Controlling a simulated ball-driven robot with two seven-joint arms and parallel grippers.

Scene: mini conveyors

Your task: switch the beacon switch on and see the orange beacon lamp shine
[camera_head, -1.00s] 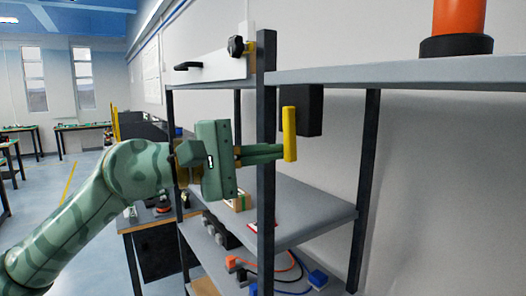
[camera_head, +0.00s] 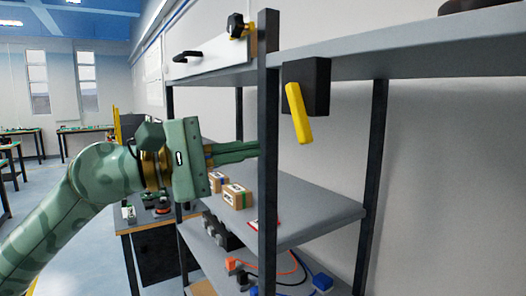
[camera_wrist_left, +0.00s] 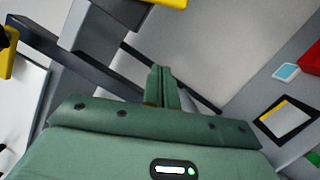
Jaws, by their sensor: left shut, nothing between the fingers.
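The beacon switch is a black box (camera_head: 318,80) under the upper shelf's front edge, with a yellow lever (camera_head: 299,113) on it. The lever hangs tilted, its lower end to the right. My left gripper (camera_head: 257,149) is shut and empty, left of the lever at the shelf post and apart from the lever. In the left wrist view, its closed fingers (camera_wrist_left: 161,88) point up the picture, and a yellow piece, probably the lever (camera_wrist_left: 168,3), shows at the top edge. Of the beacon lamp, only the dark base (camera_head: 468,5) shows at the top right; whether it shines cannot be seen.
A dark upright post (camera_head: 268,190) stands by my fingertips. The upper shelf (camera_head: 420,50) runs right above the switch. Small boxes (camera_head: 236,196) lie on the middle shelf, cables (camera_head: 290,268) on the lower one. A white panel with a black knob (camera_head: 236,25) is at upper left.

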